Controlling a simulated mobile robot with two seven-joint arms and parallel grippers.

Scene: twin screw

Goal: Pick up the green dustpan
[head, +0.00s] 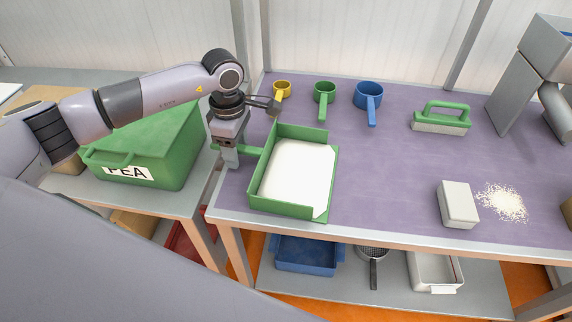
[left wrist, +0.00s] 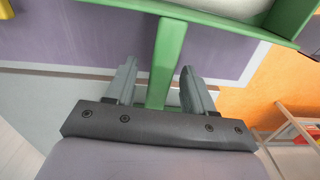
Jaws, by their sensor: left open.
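The green dustpan (head: 255,195) lies on the purple-topped bench near its front left corner, with a white inner surface. Its green handle (head: 250,150) points left, toward the bench's left edge. My left gripper (head: 229,160) points down at the handle. In the left wrist view the handle (left wrist: 168,55) runs between the two open fingers of my left gripper (left wrist: 160,85), with a gap on each side. The fingers are not closed on it. My right gripper is not in view.
Yellow (head: 282,90), green (head: 324,95) and blue (head: 368,95) scoops stand behind the dustpan. A green-handled brush (head: 441,119), a grey block (head: 458,204) and spilled pale grains (head: 503,202) are to the right. A green bin (head: 150,148) stands left. The bench middle is clear.

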